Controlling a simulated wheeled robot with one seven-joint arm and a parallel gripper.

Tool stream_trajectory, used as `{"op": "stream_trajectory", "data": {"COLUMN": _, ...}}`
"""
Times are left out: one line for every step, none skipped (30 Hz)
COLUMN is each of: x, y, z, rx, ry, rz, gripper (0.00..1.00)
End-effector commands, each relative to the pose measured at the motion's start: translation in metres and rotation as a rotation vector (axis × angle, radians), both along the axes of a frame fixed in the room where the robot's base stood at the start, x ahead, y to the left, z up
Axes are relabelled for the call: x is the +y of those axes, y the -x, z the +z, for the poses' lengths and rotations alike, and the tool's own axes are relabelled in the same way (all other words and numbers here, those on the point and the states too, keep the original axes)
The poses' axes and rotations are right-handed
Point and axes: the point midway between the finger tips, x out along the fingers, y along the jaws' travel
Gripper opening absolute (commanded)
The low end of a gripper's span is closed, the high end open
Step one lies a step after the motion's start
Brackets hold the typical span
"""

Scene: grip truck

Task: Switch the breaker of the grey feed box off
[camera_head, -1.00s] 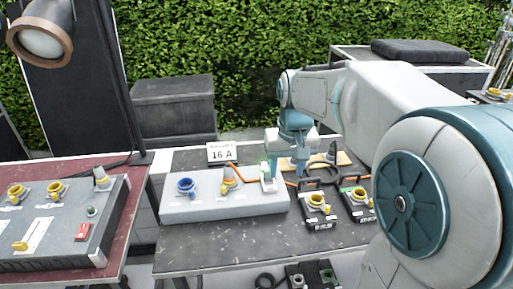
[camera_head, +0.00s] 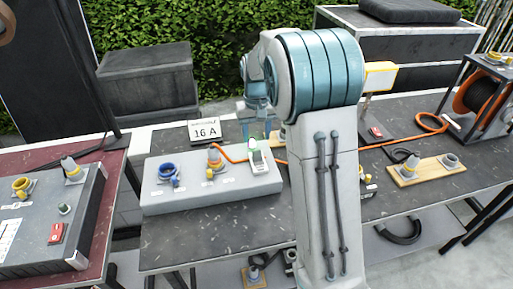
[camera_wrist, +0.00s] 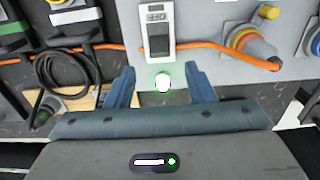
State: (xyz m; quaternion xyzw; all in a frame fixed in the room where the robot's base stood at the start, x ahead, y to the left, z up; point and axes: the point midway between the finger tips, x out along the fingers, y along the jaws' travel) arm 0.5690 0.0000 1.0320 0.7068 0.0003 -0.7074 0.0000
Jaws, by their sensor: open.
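The light grey feed box (camera_head: 205,203) lies on the dark table, with a blue socket (camera_head: 167,170) and a yellow plug (camera_head: 214,160) on an orange cable. Its breaker, a white unit (camera_head: 258,161), is at the box's right end. In the wrist view the breaker (camera_wrist: 158,30) has a dark window; its lever position is unclear. A bright white spot with a green rim (camera_wrist: 163,83) shows between my fingertips. My gripper (camera_wrist: 161,84) is open and empty, just beyond the breaker's far end in the head view (camera_head: 257,118). Contact cannot be told.
A sign reading 16 A (camera_head: 205,132) stands behind the box. A darker box with a red switch (camera_head: 56,233) is on the left table. A coiled black cable (camera_wrist: 68,70) lies beside the feed box. A wooden board with sockets (camera_head: 428,171) and a cable reel (camera_head: 478,95) are right.

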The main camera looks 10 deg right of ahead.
Motion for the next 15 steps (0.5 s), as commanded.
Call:
{"op": "stream_trajectory", "data": {"x": 0.000, "y": 0.001, "z": -0.011, "rx": 0.005, "ry": 0.000, "rz": 0.000, "gripper": 0.49}}
{"op": "stream_trajectory", "data": {"x": 0.000, "y": 0.001, "z": -0.017, "rx": 0.005, "ry": 0.000, "rz": 0.000, "gripper": 0.49}}
{"op": "stream_trajectory", "data": {"x": 0.000, "y": 0.001, "z": -0.025, "rx": 0.005, "ry": 0.001, "rz": 0.000, "gripper": 0.49}}
{"op": "stream_trajectory", "data": {"x": 0.000, "y": 0.001, "z": -0.031, "rx": 0.005, "ry": 0.001, "rz": 0.000, "gripper": 0.49}}
{"op": "stream_trajectory", "data": {"x": 0.000, "y": 0.001, "z": -0.036, "rx": 0.004, "ry": 0.001, "rz": 0.000, "gripper": 0.49}}
{"op": "stream_trajectory", "data": {"x": 0.000, "y": 0.001, "z": -0.042, "rx": 0.004, "ry": 0.001, "rz": 0.000, "gripper": 0.49}}
{"op": "stream_trajectory", "data": {"x": 0.000, "y": 0.001, "z": -0.046, "rx": 0.003, "ry": 0.001, "rz": 0.000, "gripper": 0.49}}
{"op": "stream_trajectory", "data": {"x": 0.000, "y": 0.001, "z": -0.050, "rx": 0.004, "ry": 0.001, "rz": 0.000, "gripper": 0.49}}
{"op": "stream_trajectory", "data": {"x": 0.000, "y": 0.001, "z": -0.055, "rx": 0.002, "ry": 0.001, "rz": 0.000, "gripper": 0.49}}
{"op": "stream_trajectory", "data": {"x": 0.000, "y": 0.001, "z": -0.057, "rx": 0.002, "ry": 0.001, "rz": 0.000, "gripper": 0.49}}
{"op": "stream_trajectory", "data": {"x": 0.000, "y": 0.001, "z": -0.060, "rx": 0.002, "ry": 0.001, "rz": -0.001, "gripper": 0.49}}
{"op": "stream_trajectory", "data": {"x": 0.000, "y": 0.001, "z": -0.063, "rx": 0.001, "ry": 0.001, "rz": -0.001, "gripper": 0.49}}
{"op": "stream_trajectory", "data": {"x": 0.000, "y": 0.000, "z": -0.064, "rx": 0.000, "ry": 0.001, "rz": -0.001, "gripper": 0.49}}
{"op": "stream_trajectory", "data": {"x": 0.000, "y": 0.000, "z": -0.066, "rx": 0.000, "ry": 0.001, "rz": -0.001, "gripper": 0.49}}
{"op": "stream_trajectory", "data": {"x": 0.000, "y": 0.000, "z": -0.067, "rx": 0.000, "ry": 0.001, "rz": -0.001, "gripper": 0.49}}
